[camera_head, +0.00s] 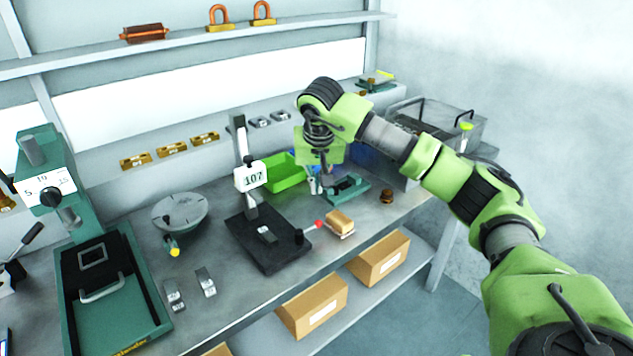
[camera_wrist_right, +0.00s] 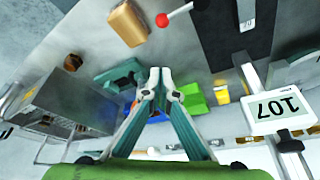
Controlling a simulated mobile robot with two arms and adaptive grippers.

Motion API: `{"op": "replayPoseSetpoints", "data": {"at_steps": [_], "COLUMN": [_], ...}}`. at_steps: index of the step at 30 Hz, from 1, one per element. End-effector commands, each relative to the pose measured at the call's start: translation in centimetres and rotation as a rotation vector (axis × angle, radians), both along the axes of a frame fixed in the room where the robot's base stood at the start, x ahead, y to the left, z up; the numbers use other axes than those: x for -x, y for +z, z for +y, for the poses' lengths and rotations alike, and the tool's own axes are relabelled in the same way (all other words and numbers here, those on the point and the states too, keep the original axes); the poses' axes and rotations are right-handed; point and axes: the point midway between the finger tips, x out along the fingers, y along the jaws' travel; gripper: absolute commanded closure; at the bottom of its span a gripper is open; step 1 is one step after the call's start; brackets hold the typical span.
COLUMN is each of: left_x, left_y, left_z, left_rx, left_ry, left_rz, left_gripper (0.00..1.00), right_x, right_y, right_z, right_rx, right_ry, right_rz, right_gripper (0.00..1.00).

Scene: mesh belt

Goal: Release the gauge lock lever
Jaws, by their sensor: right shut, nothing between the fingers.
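The gauge (camera_head: 252,178) has a grey column, a display reading 107 and a black base (camera_head: 268,240). Its display also shows upside down in the right wrist view (camera_wrist_right: 274,106). The lock lever (camera_head: 317,224) is a thin rod with a red ball end, at the right side of the base beside a black knob. The red ball also shows at the top of the right wrist view (camera_wrist_right: 162,20). My right gripper (camera_head: 325,188) is shut and empty, behind and above the lever and apart from it. Its fingertips (camera_wrist_right: 160,74) meet in the wrist view. My left gripper is out of view.
A tan block (camera_head: 340,222) sits close to the red ball. A green bin (camera_head: 287,172) and a teal fixture (camera_head: 346,188) stand near my right gripper. A wire-basket machine (camera_head: 435,122) is at the right. A round dial plate (camera_head: 180,210) stands left of the gauge.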

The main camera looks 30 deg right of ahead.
Motion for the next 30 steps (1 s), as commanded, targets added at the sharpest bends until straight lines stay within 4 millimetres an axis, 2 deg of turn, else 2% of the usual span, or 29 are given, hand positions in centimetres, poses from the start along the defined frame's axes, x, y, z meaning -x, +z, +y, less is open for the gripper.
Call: {"op": "replayPoseSetpoints", "data": {"at_steps": [6, 9, 12, 18, 30], "left_x": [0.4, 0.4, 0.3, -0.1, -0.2], "left_y": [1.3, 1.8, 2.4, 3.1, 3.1], "left_z": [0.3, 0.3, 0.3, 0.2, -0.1], "left_rx": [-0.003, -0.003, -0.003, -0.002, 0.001], "left_ry": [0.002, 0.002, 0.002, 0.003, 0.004], "left_rz": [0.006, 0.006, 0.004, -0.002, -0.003], "left_gripper": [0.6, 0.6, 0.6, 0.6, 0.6], "right_x": [-1.4, -1.6, -0.2, 1.2, 1.6], "right_y": [-4.6, -6.0, -6.1, -6.5, -6.7], "right_z": [-0.8, -0.9, -0.2, 0.6, 0.8], "right_rx": [-0.001, -0.001, 0.002, 0.002, 0.0], "right_ry": [-0.001, 0.002, 0.003, 0.002, 0.0], "right_rz": [0.006, 0.003, 0.002, 0.0, -0.001], "right_gripper": [1.0, 1.0, 1.0, 1.0, 1.0]}}
